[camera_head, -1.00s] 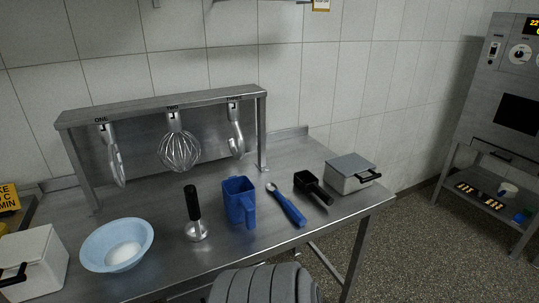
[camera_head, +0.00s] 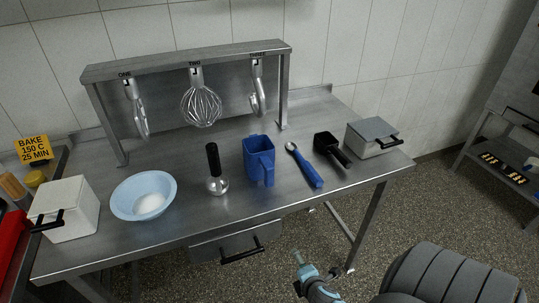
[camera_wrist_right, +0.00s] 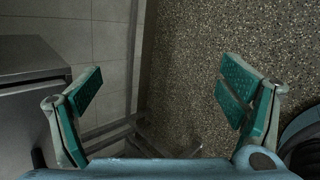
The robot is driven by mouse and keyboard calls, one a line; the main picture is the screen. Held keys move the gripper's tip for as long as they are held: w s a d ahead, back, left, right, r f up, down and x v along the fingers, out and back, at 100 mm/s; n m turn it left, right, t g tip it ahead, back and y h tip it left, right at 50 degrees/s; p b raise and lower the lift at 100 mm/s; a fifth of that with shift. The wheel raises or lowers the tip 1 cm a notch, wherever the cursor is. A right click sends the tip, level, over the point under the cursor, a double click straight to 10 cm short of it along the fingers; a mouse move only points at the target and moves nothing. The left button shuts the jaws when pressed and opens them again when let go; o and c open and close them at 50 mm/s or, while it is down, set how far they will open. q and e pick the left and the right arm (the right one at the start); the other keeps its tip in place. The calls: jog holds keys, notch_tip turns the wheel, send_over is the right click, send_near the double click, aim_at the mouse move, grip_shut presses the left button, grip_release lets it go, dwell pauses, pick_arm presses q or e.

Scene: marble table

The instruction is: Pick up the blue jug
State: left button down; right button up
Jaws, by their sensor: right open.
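The blue jug (camera_head: 259,161) stands upright on the metal table (camera_head: 190,225), near the middle, with its handle toward the front. Nothing is holding it. My right gripper (camera_wrist_right: 163,84) is open and empty in the right wrist view, over the speckled floor beside the table. In the head view, what appears to be my right arm's end (camera_head: 306,270) shows low at the bottom, in front of the table and well short of the jug. The jug is out of the right wrist view. My left gripper is not in view.
A black-handled tool (camera_head: 214,170) stands left of the jug, beside a light blue bowl (camera_head: 128,204). A blue-handled spoon (camera_head: 309,171) and black scoop (camera_head: 331,150) lie to its right. A drawer (camera_head: 215,246) hangs under the front edge.

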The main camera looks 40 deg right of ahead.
jog(key=w+r+n+t, duration=0.1)
jog(key=w+r+n, duration=0.1)
jog(key=r, duration=0.5)
jog(key=w+d+r+n+t+h, duration=0.1)
jog(key=w+r+n+t, duration=0.1)
jog(key=r, duration=0.4)
jog(key=w+r+n+t+h+p, duration=0.1)
jog(key=w+r+n, duration=0.2)
jog(key=r, duration=0.4)
jog(key=shift+w+d+r+n+t, duration=0.3)
jog(key=shift+w+d+r+t, duration=0.05)
jog(key=shift+t, duration=0.05)
jog(key=n+t, duration=0.4)
jog(key=n, duration=0.5)
send_near(263, 156)
jog(key=shift+n+y, duration=0.3)
jog(key=shift+y, duration=0.1)
jog(key=x, duration=1.1)
jog(key=shift+w+d, duration=0.2)
jog(key=shift+d, duration=0.1)
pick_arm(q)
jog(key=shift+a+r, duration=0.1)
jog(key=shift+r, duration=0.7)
pick_arm(e)
jog(key=shift+s+r, duration=0.1)
jog(key=c, duration=1.9)
